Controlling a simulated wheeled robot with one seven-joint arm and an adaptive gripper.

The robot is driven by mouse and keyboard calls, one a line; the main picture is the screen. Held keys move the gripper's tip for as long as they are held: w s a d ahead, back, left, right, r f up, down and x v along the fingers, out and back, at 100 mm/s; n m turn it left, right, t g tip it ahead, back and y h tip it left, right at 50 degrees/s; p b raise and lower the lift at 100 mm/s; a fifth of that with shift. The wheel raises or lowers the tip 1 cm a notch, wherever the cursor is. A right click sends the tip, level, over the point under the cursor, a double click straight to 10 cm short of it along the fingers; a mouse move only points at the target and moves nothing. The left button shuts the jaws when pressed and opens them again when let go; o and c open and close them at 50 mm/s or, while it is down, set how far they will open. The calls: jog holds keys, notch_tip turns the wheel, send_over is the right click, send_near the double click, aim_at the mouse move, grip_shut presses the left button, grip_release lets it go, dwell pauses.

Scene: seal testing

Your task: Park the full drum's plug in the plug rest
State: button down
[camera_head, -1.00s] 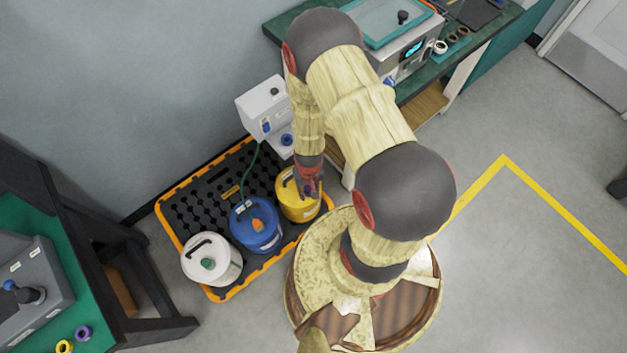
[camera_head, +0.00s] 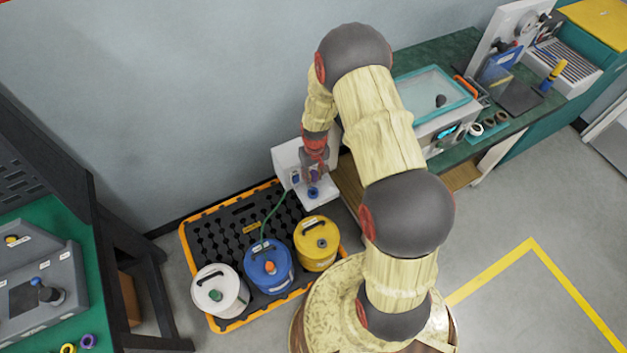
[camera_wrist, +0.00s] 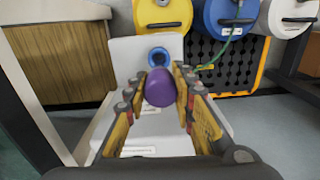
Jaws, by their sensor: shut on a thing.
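My gripper (camera_head: 314,168) is shut on a purple plug (camera_wrist: 160,87), seen between the fingers in the wrist view. It holds the plug over the white stand (camera_head: 318,204) beside the drum tray. A blue ring-shaped holder (camera_wrist: 158,57) sits on the stand, just beyond the plug in the wrist view; it also shows in the head view (camera_head: 313,192). The plug appears apart from the holder. The yellow drum (camera_head: 316,256) has a dark spot on its lid where no plug shows. The blue drum (camera_head: 268,279) carries an orange plug (camera_head: 269,267), the white drum (camera_head: 232,300) a green one (camera_head: 215,295).
The drums stand on a black tray with an orange rim (camera_head: 184,248). A green hose (camera_head: 275,213) runs from the stand area to the blue drum. A green bench (camera_head: 438,60) with equipment is at the right, another workbench (camera_head: 50,212) at the left. The wall is close behind.

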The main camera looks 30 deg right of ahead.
aim_at(314, 173)
jog(key=shift+w+f+b, duration=0.1)
jog(key=shift+f+b, duration=1.6)
jog(key=shift+f, duration=1.05)
jog(key=shift+f+b, duration=0.95)
jog(key=shift+f, duration=0.4)
jog(key=c, duration=1.4)
grip_release()
notch_tip(314, 173, up, 12)
jog(key=shift+d+f, duration=0.1)
jog(key=shift+d, duration=0.05)
